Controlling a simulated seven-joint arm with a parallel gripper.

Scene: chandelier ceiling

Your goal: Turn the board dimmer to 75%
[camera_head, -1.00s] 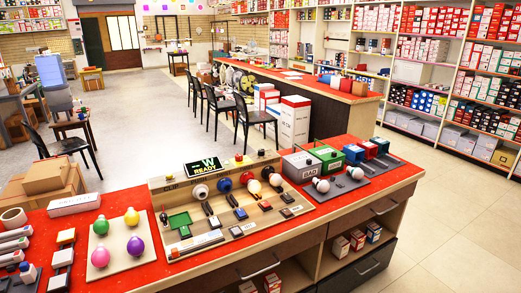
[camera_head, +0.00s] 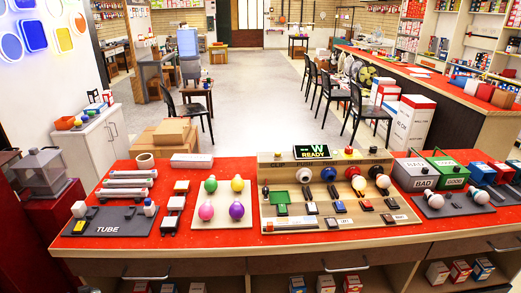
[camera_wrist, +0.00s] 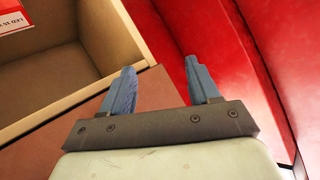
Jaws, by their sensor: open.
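The board (camera_head: 340,207) stands on the red counter in the head view, with a lit display (camera_head: 311,152) reading "W READY". My gripper (camera_wrist: 159,72) shows only in the wrist view. Its two blue fingers are apart with nothing between them. It is near a wooden compartment and a red surface, with no board in that view.
The red counter (camera_head: 240,243) also holds a plate with several coloured bulbs (camera_head: 222,200), a dark tray marked TUBE (camera_head: 110,221), and the BAD (camera_head: 415,175) and GOOD (camera_head: 450,170) boxes at right. Open shelves with small boxes lie below.

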